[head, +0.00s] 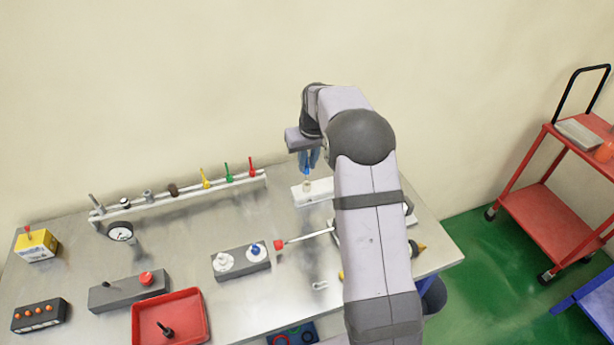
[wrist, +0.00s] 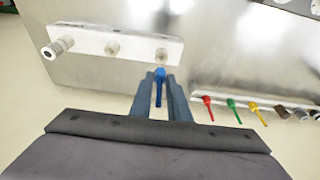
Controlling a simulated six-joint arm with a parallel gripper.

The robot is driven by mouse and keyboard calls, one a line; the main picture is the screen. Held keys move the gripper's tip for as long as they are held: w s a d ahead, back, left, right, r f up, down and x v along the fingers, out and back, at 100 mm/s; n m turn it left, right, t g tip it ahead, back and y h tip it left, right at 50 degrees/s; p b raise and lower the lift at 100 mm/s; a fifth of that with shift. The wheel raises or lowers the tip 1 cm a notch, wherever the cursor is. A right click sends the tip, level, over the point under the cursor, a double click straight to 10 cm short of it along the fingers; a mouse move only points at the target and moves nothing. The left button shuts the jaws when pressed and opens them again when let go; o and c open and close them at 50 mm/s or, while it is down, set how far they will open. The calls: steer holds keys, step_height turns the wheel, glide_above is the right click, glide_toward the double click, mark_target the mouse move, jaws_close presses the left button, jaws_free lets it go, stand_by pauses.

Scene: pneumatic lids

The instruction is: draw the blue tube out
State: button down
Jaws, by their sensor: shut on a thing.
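My gripper (head: 310,160) is over the back of the bench, at a white block (head: 322,192) with brass-coloured fittings. In the wrist view my gripper (wrist: 160,80) is shut on the blue tube (wrist: 160,88), which sits between the two fingers. The tube's blue end is close to the rightmost fitting (wrist: 161,56) on the block in the wrist view. I cannot tell whether the end is still inside that fitting or just clear of it. In the head view a bit of the blue tube (head: 307,170) shows above the fitting. My arm covers the block's right part there.
A rail (head: 150,208) at the back left holds red, green and yellow pieces and several fittings. A grey block (head: 240,264) with white parts, a red-ended rod (head: 305,238) and a red tray (head: 196,300) lie nearer. Bare metal bench lies between the rail and blocks.

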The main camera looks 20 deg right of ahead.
steer(key=shift+w+p+v, duration=0.2)
steer(key=shift+p+v, duration=0.35)
steer(key=shift+v, duration=0.25)
steer(key=shift+w+p+v, duration=0.2)
steer(key=shift+p+v, duration=0.35)
steer(key=shift+v, duration=0.3)
steer(key=shift+r, duration=0.1)
steer(key=shift+a, duration=0.1)
